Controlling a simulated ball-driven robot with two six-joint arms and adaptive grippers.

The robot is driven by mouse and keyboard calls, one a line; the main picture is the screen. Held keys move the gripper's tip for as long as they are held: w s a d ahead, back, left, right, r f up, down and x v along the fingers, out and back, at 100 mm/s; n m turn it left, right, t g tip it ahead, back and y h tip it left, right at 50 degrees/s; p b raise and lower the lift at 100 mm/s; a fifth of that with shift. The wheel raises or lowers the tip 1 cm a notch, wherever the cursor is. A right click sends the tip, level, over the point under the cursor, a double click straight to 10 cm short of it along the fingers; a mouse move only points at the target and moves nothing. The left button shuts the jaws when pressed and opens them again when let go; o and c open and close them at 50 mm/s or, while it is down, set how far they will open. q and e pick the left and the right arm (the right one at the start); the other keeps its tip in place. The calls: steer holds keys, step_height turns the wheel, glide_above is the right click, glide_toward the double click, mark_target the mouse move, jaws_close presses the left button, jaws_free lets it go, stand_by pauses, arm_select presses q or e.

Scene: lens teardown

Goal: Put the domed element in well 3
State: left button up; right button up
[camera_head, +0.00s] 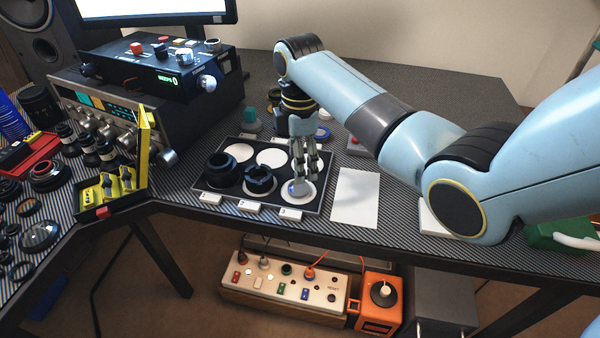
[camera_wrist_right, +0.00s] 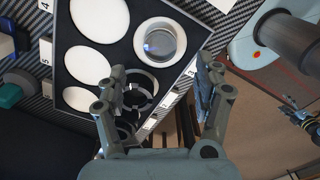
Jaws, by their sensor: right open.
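The domed element (camera_head: 298,188), a small clear glass disc, rests on the white floor of well 3 (camera_head: 309,195), at the front right of the dark tray (camera_head: 235,203). In the right wrist view the domed element (camera_wrist_right: 160,43) lies inside the round white well and is apart from both fingers. My right gripper (camera_head: 305,165) is directly above well 3, pointing down, open and empty; its fingers (camera_wrist_right: 160,98) also frame the right wrist view. A small dark jointed part (camera_wrist_right: 303,118) at that view's right edge looks like my left gripper, too small to read.
Black rings stand in the front left well (camera_head: 221,169) and front middle well (camera_head: 260,180). The back wells (camera_head: 271,157) show white floors. A white sheet (camera_head: 356,197) lies right of the tray. A teal-topped part (camera_head: 251,120) and other items stand behind it.

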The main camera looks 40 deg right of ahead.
step_height(320, 180, up, 5)
steer(key=shift+r, duration=0.1)
stand_by(0.6)
steer(key=s+a+f+m+t, duration=0.1)
steer(key=s+f+m, duration=0.3)
steer(key=s, duration=0.6)
steer(key=s+a+r+m+t, duration=0.1)
steer(key=s+r+m, duration=0.35)
steer(key=s, duration=0.35)
steer(key=s+a+r+m+t, duration=0.1)
steer(key=s+a+r+m, duration=0.15)
steer(key=s+m, duration=0.4)
steer(key=s+d+f+n+g+b, duration=0.1)
steer(key=s+d+f+b, duration=0.1)
steer(key=f, duration=1.4)
steer(key=s+d+f+b, duration=0.1)
steer(key=s+d+f, duration=0.15)
steer(key=f, duration=1.25)
steer(key=s+f+g+b, duration=0.1)
steer(key=s+f+b, duration=0.1)
steer(key=s+f, duration=1.5)
steer(key=shift+s+h+b, duration=0.2)
steer(key=shift+h+b, duration=0.1)
steer(key=shift+h, duration=0.1)
